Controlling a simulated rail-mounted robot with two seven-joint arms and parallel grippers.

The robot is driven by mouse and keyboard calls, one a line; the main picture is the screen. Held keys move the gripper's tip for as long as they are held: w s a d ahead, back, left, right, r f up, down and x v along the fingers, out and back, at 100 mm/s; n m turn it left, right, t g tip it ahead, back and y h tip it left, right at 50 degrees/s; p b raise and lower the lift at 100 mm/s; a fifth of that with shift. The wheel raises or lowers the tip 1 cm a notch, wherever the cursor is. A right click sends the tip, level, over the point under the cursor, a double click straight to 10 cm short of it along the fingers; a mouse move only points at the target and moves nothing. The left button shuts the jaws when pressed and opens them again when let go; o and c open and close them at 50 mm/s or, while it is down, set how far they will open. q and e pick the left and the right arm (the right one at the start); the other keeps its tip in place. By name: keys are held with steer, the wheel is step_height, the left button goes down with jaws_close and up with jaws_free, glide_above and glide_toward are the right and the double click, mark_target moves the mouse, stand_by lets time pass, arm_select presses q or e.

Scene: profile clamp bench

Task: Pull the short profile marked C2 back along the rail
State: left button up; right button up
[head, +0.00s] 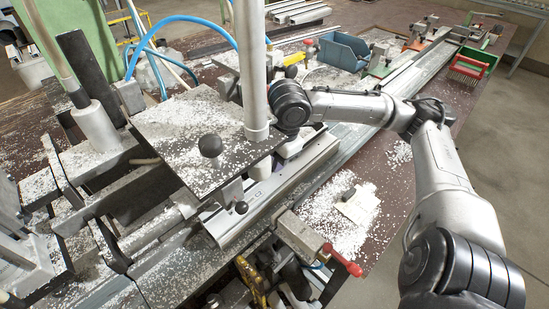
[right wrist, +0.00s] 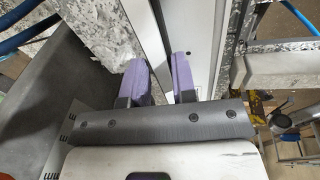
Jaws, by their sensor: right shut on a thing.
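The short profile marked C2 (head: 240,211) is a light grey metal bar lying lengthwise along the rail (head: 345,137), with its near end in front of the dark plate of the machine. My right gripper (head: 284,172) reaches down to the profile behind the machine's vertical column, and its fingers are mostly hidden in the head view. In the right wrist view, the two purple fingers (right wrist: 160,76) stand on either side of a narrow light metal wall of the profile (right wrist: 150,38), shut on it. My left gripper does not show.
The chip-covered dark plate (head: 185,135) and the upright column (head: 253,65) stand close to the gripper. A red-handled clamp (head: 312,243) sits at the front. White chips cover parts of the bench.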

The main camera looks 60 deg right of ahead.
mark_target(284, 170)
jaws_close()
steer(key=o, duration=0.5)
jaws_free()
steer(key=o, duration=0.3)
steer(key=shift+o, duration=0.2)
step_height(284, 170, up, 14)
steer(key=s+p, duration=0.2)
steer(key=p, duration=0.2)
steer(key=shift+s+d+f, duration=0.15)
steer(key=shift+d+f, duration=0.05)
steer(key=shift+d, duration=0.05)
